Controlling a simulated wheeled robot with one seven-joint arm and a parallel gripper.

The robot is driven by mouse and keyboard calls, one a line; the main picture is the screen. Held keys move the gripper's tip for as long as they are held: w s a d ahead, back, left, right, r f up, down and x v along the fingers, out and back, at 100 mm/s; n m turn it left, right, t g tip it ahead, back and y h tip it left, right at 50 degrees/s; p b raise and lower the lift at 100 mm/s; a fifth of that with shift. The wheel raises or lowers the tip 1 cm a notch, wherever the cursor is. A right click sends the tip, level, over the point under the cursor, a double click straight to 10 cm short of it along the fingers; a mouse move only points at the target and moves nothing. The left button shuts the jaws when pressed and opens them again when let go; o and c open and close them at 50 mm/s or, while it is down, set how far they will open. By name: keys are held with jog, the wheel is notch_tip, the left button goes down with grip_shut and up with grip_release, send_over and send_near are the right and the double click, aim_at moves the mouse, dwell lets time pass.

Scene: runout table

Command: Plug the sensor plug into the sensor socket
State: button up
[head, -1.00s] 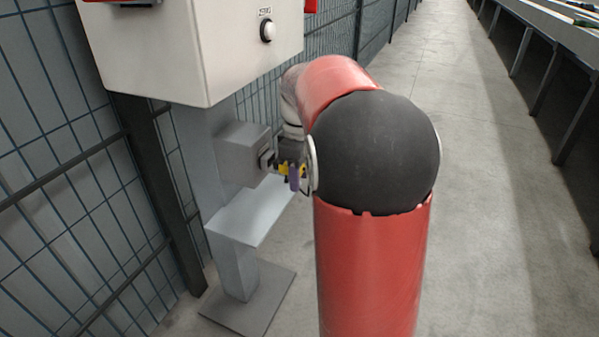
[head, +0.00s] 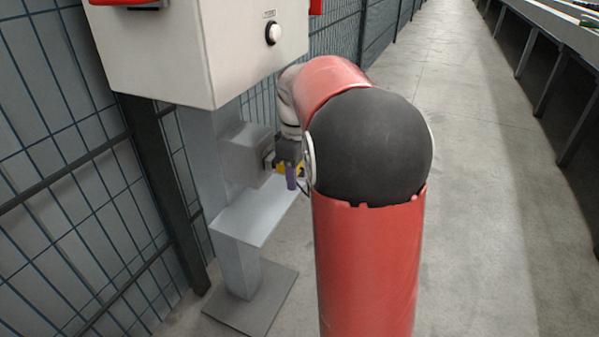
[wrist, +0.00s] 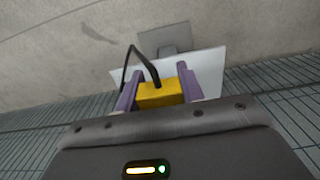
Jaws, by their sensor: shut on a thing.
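The sensor plug is a yellow block (wrist: 160,94) with a black cable that bends up and to the left in the wrist view. My gripper (wrist: 156,84) is shut on it, with a purple finger on each side. In the head view my gripper (head: 291,178) hangs beside the grey socket box, and a bit of the yellow plug (head: 283,167) shows at its left. The sensor socket (head: 268,161) is a small dark fitting on the box's right face. The plug is right at the socket. My gripper partly covers the join, so I cannot tell whether the plug is seated.
The grey socket box (head: 243,155) sits on a post, above a pale shelf (head: 250,218). A large white cabinet (head: 165,60) with a button is above. A mesh fence (head: 60,170) runs along the left. The floor at right is clear, up to a long table (head: 560,50).

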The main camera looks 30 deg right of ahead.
jog(key=shift+w+a, duration=0.4)
jog(key=shift+w, duration=0.05)
jog(key=o, duration=1.1)
jog(key=shift+s+d, duration=0.1)
